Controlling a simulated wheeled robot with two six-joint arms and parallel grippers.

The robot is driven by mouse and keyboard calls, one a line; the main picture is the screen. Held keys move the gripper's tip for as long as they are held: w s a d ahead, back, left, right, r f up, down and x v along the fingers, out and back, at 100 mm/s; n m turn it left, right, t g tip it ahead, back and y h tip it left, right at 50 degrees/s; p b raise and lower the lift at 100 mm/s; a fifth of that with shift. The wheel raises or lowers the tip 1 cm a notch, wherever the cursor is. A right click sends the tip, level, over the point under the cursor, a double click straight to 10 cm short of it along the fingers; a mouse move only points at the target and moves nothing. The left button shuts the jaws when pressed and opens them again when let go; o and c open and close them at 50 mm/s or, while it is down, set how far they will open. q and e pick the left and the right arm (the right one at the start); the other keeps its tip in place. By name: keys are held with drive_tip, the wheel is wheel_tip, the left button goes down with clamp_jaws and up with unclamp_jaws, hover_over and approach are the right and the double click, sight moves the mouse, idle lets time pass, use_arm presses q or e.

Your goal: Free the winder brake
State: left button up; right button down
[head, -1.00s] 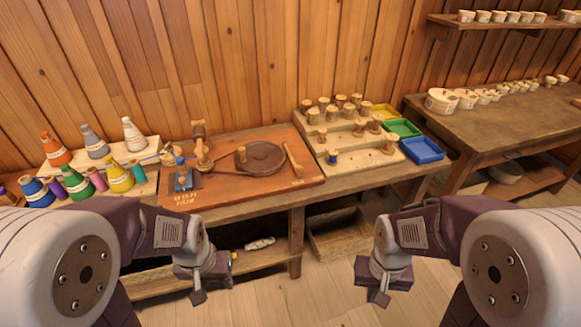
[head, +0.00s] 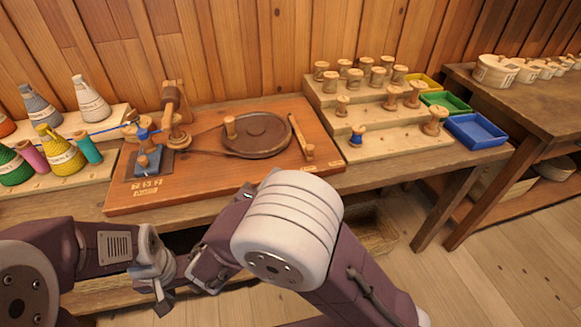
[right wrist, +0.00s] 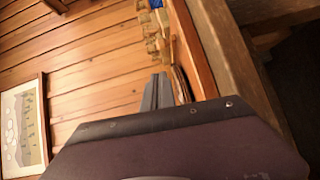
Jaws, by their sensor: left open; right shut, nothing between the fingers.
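The winder is a reddish-brown board (head: 225,183) on the bench. It carries a dark round wheel (head: 257,140) with a wooden knob, joined by a belt to a wooden spindle post (head: 173,110). A slim wooden lever (head: 302,136), which looks like the brake, stands at the wheel's right side. A blue-wound spool (head: 146,133) is at the board's left. My left gripper (head: 160,292) is open and empty, low before the bench front. My right gripper shows in the right wrist view (right wrist: 158,92), shut and empty; my right arm hides it in the head view.
A stepped rack (head: 385,130) of wooden spools stands right of the board, beside yellow, green and blue trays (head: 476,131). Thread cones (head: 90,98) stand on the left. A second bench with white pots (head: 497,70) is at far right.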

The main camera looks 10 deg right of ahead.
drive_tip(key=x, duration=0.6)
drive_tip(key=f+b+x, duration=0.1)
drive_tip(key=x, duration=0.2)
drive_tip(key=shift+w+a, duration=0.1)
drive_tip(key=shift+a, duration=0.2)
drive_tip(key=shift+w+d, duration=0.15)
drive_tip(key=shift+d, duration=1.05)
drive_tip(key=shift+w+d, duration=0.1)
drive_tip(key=shift+d, duration=0.4)
